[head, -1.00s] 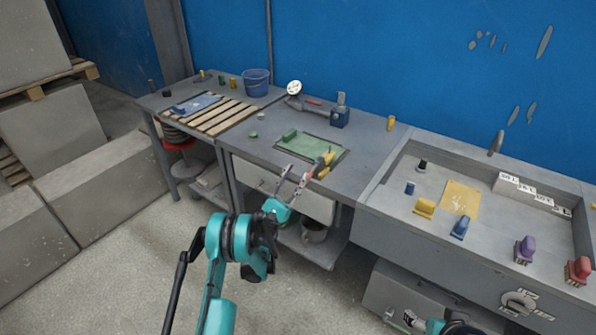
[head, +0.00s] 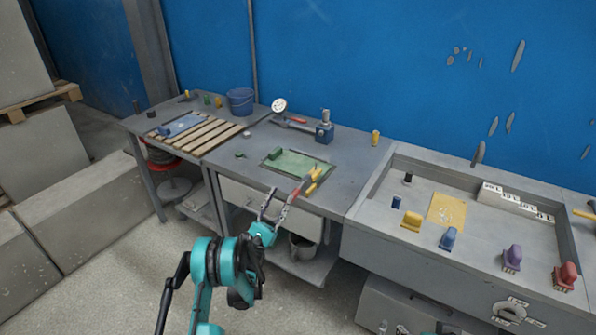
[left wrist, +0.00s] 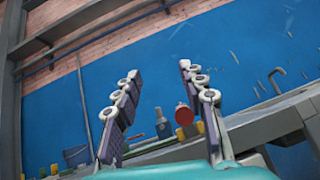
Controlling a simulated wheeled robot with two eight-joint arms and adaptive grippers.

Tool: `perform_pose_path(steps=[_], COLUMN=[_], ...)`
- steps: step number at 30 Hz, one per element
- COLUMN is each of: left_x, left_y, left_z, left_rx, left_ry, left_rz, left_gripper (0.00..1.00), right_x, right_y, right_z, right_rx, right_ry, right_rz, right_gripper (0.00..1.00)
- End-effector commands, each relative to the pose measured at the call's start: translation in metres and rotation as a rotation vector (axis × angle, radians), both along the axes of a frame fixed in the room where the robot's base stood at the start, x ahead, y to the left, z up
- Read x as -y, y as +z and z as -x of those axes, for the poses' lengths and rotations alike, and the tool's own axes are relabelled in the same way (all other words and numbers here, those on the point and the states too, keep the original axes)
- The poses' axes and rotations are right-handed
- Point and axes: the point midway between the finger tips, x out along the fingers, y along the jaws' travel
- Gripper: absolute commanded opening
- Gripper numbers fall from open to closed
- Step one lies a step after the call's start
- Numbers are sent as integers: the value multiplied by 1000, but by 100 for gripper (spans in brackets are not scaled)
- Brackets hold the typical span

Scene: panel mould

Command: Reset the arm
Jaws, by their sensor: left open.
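My left gripper (head: 277,204) is open and empty, held in front of the middle bench with its fingers pointing up toward the bench edge. It also shows in the left wrist view (left wrist: 160,95), where nothing sits between its two fingers. Just beyond the fingertips in the head view, a red-handled tool (head: 301,186) and a yellow tool (head: 314,177) lie at the front right of a green panel (head: 302,164). I cannot tell whether the gripper touches anything, but it looks clear. My right gripper is not in view.
At right, a grey tray bench (head: 380,217) holds a yellow sheet (head: 447,210), a yellow block (head: 412,221), and blue (head: 448,239), purple (head: 512,258) and red (head: 566,276) pieces. At left are a slatted rack (head: 210,133) and blue bucket (head: 240,101). Concrete blocks (head: 90,198) stand farther left.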

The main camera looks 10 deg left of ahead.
Motion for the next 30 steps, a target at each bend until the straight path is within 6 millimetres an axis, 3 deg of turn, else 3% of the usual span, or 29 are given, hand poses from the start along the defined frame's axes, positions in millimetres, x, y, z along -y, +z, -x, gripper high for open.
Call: perform_pose_path(steps=[5, 11, 16, 20, 24, 30], left_x=[13, 76, 133, 164, 183, 185], left_y=[13, 61, 91, 101, 100, 85], left_z=[-5, -15, -1, 26, 68, 143], left_rx=[-11, -54, -75, -71, -50, 15], left_ry=[4, 25, 40, 48, 49, 35], left_rz=[-60, -384, -746, -1025, -1326, -1756], left_gripper=[41, 41, 41, 41, 41, 41], right_x=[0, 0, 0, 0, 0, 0], right_y=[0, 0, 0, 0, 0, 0], right_z=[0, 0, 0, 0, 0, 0], right_rx=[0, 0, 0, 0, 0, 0], right_ry=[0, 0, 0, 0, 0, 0], right_rz=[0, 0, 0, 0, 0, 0], right_gripper=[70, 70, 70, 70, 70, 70])
